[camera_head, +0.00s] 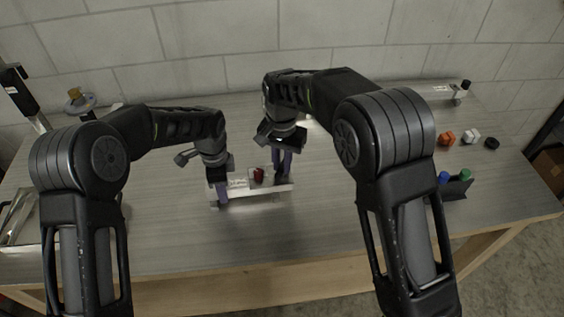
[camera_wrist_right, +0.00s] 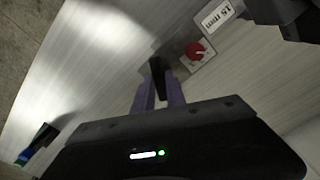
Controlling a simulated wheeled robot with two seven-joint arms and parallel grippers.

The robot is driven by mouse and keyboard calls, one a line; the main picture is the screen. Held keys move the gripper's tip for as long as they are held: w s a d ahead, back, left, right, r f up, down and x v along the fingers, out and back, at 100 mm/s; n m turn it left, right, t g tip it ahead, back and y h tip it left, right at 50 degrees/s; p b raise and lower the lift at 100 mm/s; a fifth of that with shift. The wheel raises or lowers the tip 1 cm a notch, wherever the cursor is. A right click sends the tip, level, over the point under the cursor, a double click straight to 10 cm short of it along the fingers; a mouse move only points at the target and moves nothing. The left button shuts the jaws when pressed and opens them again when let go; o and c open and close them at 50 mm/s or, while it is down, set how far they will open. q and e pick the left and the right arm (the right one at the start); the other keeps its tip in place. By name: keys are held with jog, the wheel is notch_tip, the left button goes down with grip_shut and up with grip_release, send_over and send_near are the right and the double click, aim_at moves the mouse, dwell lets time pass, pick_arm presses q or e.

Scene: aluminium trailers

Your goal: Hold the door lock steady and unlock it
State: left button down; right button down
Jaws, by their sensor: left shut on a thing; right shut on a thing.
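The door lock (camera_head: 247,193) is a pale metal bar lying on the table in the middle of the head view, with a red knob (camera_head: 259,174) on it. My left gripper (camera_head: 218,193) points down and is shut on the bar's left end. My right gripper (camera_head: 281,173) is shut at the right end. In the right wrist view, the fingers of my right gripper (camera_wrist_right: 159,92) close on a small dark upright piece (camera_wrist_right: 157,72) of the lock. The red knob (camera_wrist_right: 195,50) and a "15 mm" label (camera_wrist_right: 221,15) show beyond it. The fingers partly hide both ends.
The grey table (camera_head: 180,245) is clear around the lock. At right are a dark holder (camera_head: 457,189) with blue and green items, orange, white and black nuts (camera_head: 470,135), and a metal piece (camera_head: 435,90) behind. A brick wall (camera_head: 230,40) stands behind.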

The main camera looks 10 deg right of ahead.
aim_at(282, 166)
jog(key=n, duration=0.6)
dwell(0.5)
jog(key=c, duration=1.4)
grip_release()
jog(key=shift+o, duration=0.2)
jog(key=shift+r, duration=0.1)
notch_tip(282, 166, up, 12)
pick_arm(q)
jog(key=c, duration=0.8)
grip_release()
jog(key=shift+c, duration=0.2)
